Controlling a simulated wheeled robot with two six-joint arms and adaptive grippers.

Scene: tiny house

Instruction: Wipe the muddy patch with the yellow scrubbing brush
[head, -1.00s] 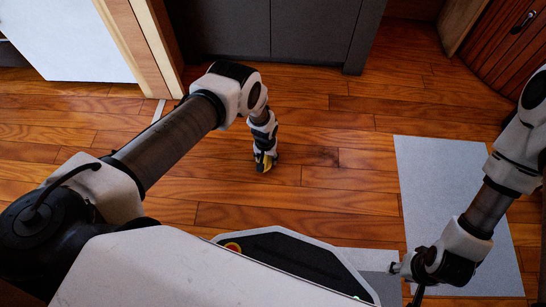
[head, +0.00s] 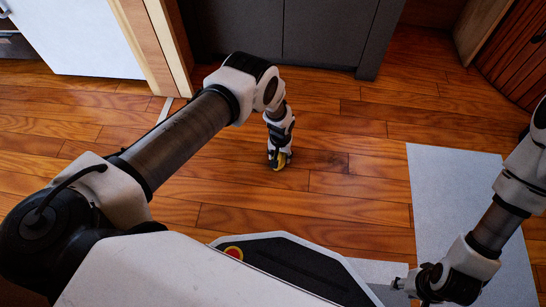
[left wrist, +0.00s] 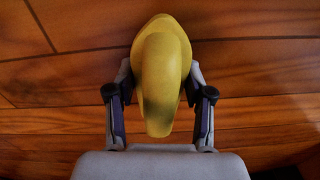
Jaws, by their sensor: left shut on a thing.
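My left gripper (head: 277,156) is shut on the yellow scrubbing brush (head: 282,162) and holds it low at the wooden floor. In the left wrist view the brush (left wrist: 163,75) sits between the two fingers, its rounded yellow back and handle facing the camera. Its bristles are hidden, and I cannot tell whether they touch the floor. A faint dark smudge, seemingly the muddy patch (head: 330,158), lies on the boards a short way right of the brush. My right gripper (head: 403,284) hangs at the lower right, away from the brush; its fingers are too small to judge.
A pale grey mat (head: 455,200) lies on the floor to the right, partly under my right arm. A dark cabinet (head: 325,35) stands at the back, and a wooden post (head: 160,50) at the back left. The floor around the brush is clear.

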